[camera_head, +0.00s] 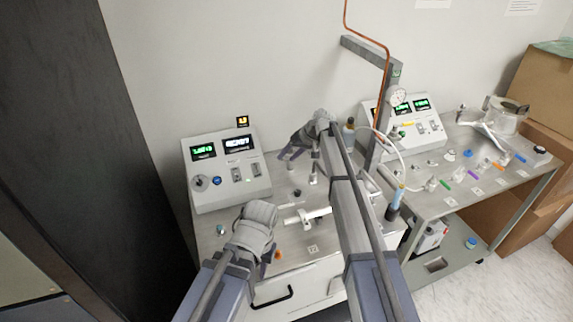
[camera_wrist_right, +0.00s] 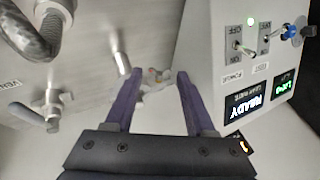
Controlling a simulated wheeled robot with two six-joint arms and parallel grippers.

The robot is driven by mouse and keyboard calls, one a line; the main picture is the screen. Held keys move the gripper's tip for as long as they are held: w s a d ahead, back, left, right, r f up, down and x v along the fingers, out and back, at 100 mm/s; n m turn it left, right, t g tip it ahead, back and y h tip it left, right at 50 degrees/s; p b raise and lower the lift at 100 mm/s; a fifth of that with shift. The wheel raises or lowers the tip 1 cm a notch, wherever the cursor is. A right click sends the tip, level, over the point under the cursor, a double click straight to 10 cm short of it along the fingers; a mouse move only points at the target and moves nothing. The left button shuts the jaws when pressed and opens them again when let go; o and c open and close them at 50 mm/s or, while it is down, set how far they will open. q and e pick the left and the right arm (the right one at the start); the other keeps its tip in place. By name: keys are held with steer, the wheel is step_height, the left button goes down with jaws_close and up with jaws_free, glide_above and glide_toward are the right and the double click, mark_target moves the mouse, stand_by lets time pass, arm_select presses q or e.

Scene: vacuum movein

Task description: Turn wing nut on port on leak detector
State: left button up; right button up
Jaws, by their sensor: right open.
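The leak detector (camera_head: 226,172) stands left of centre in the head view, with lit displays; its panel (camera_wrist_right: 240,60) shows upside down in the right wrist view, reading READY. My right gripper (camera_head: 287,152) is over its metal top, beside the panel. In the right wrist view my right gripper (camera_wrist_right: 158,84) is open, with a small pale blurred thing beyond its fingertips. A metal port fitting (camera_wrist_right: 50,110) with side projections stands left of the fingers; I cannot tell whether these are the wing nut. My left gripper (camera_head: 272,258) is low over the front edge, its fingers partly hidden by its wrist.
A white tube piece (camera_head: 306,216) lies on the top between my arms. A thick braided hose (camera_wrist_right: 38,38) is close at the left in the right wrist view. A second table (camera_head: 462,190) with a similar unit and small coloured parts stands right.

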steer(key=shift+b+x, duration=0.3)
steer(key=shift+x, duration=0.55)
jaws_close()
